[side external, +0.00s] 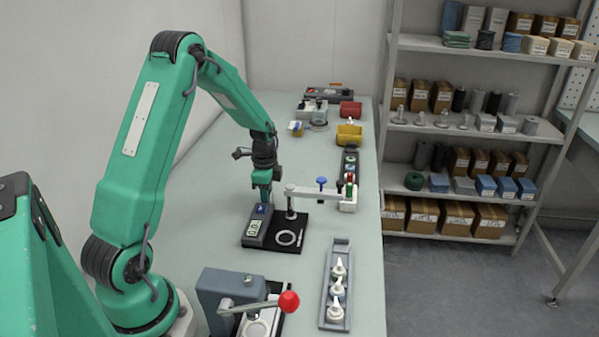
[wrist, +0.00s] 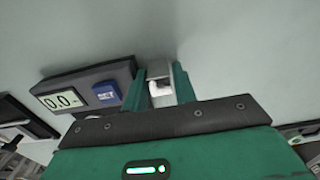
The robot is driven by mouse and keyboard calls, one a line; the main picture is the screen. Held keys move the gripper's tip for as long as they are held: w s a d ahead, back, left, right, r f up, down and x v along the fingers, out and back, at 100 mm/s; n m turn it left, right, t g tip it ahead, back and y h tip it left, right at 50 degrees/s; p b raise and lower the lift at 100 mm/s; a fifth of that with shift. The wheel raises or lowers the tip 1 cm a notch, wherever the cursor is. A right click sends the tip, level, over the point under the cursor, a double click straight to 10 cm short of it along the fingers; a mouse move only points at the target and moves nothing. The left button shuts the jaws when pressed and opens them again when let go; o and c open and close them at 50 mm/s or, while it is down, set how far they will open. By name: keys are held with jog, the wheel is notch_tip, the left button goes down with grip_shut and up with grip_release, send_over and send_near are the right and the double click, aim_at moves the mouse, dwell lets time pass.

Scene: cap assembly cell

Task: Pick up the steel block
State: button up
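My gripper (wrist: 160,84) shows in the wrist view with its two green fingers on either side of a small shiny grey block, which looks like the steel block (wrist: 159,89). The block fills the space between the fingers, and I see no clear gap at either side. Its lower part is hidden by the gripper body. In the side external view my gripper (side external: 264,195) points down, low over the bench behind the grey gauge box. I cannot make out the block there.
A gauge box (wrist: 88,88) with a display reading 0.0 and a blue label stands close left of the fingers. It sits on a black plate (side external: 292,229) with a ring and a post-mounted arm. A red-knobbed press (side external: 235,288) and a cap tray (side external: 325,300) stand nearer.

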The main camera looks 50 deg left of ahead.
grip_shut()
jog(key=shift+r, duration=0.15)
jog(key=shift+r, duration=4.9)
jog(key=shift+r, duration=0.1)
